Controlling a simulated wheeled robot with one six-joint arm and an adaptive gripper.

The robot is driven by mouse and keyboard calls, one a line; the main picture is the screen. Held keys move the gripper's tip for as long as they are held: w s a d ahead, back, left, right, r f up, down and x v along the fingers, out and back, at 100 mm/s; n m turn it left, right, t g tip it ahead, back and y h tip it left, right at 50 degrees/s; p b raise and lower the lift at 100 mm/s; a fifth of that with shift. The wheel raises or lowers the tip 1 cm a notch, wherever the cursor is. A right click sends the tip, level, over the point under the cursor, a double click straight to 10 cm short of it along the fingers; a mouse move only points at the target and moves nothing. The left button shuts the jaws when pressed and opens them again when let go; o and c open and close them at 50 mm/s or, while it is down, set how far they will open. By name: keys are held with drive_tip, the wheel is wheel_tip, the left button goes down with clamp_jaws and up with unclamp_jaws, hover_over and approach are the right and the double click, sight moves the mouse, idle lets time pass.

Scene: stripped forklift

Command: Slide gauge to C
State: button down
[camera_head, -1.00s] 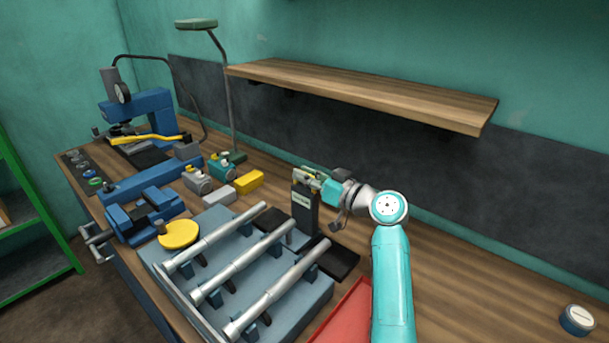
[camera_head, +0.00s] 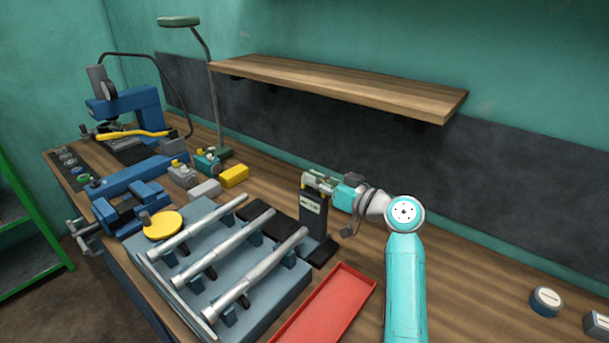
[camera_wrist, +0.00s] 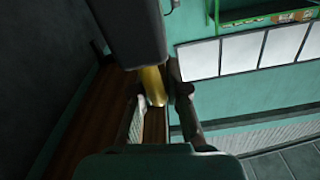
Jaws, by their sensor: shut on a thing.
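The gauge (camera_head: 313,212) looks like a dark upright block with a pale label on its front. It stands upright near the right end of a black strip (camera_head: 252,214) behind the rack of rods. My gripper (camera_head: 318,181) is at the top of the gauge, shut on a small brass-yellow piece there. In the wrist view the brass piece (camera_wrist: 153,86) sits between my two fingers, below a dark block at the top of the picture. No letter C can be read; any marks on the strip are hidden or too small.
A blue-grey rack (camera_head: 258,303) with silver rods lies in front of the gauge. A red tray (camera_head: 332,305) is close to its front right. Yellow block (camera_head: 234,176) and small devices stand left. A wooden shelf (camera_head: 335,88) hangs above. The bench right of my arm is mostly clear.

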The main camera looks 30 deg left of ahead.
drive_tip(key=shift+d, duration=0.8)
drive_tip(key=c, duration=1.2)
unclamp_jaws()
drive_tip(key=shift+d, duration=0.25)
drive_tip(key=shift+a, duration=0.1)
drive_tip(key=shift+r, duration=0.55)
wheel_tip(320, 180, up, 9)
drive_tip(key=shift+f, duration=0.1)
